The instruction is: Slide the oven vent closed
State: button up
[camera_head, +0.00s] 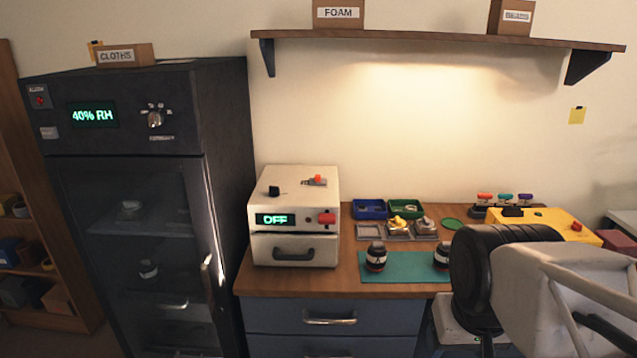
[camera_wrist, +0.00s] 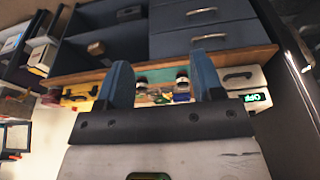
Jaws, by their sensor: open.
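The oven (camera_head: 295,215) is a small cream box with a green "OFF" display, standing at the left end of the wooden worktop. On its top, a small grey vent plate with an orange tab (camera_head: 317,178) sits toward the back right; I cannot tell how far open it is. A black knob (camera_head: 274,191) is also on top. In the wrist view, which looks upside down, the oven (camera_wrist: 243,76) is at the right, beyond the fingers. My gripper (camera_wrist: 162,80) has its two blue fingers apart with nothing held between them. In the head view its fingers are not visible.
A dark cabinet (camera_head: 105,230) stands left of the oven. A shelf (camera_head: 430,39) overhangs the worktop. Bins, small parts and two dark jars on a green mat (camera_head: 404,268) lie right of the oven. A yellow box (camera_head: 545,222) is further right, near my arm.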

jog(key=shift+c, duration=0.2)
jog(key=shift+c, duration=0.9)
jog(key=w+a+r, duration=0.2)
jog(key=w+r, duration=0.2)
jog(key=w, duration=0.8)
jog(key=w+a+r+g, duration=0.15)
jog(key=w+r, duration=0.25)
jog(key=w, duration=0.7)
jog(key=w+a+r, duration=0.3)
jog(key=w+r, duration=0.1)
jog(key=w, duration=0.8)
jog(key=shift+g, duration=0.55)
jog(key=w+a+f, duration=0.2)
jog(key=w+a, duration=0.3)
jog(key=w, duration=0.6)
jog(key=w+a+f, duration=0.3)
jog(key=w+a, duration=0.1)
jog(key=w, duration=0.7)
jog(key=w+a+f, duration=0.3)
jog(key=w+a, duration=0.2)
jog(key=w, duration=0.5)
jog(key=shift+w+a+f, duration=0.1)
jog(key=shift+w+a, duration=0.2)
jog(key=shift+w, duration=0.1)
jog(key=shift+w+a+f, duration=0.15)
jog(key=shift+w+a, duration=0.05)
jog(key=shift+w, duration=0.1)
jog(key=shift+f, duration=0.1)
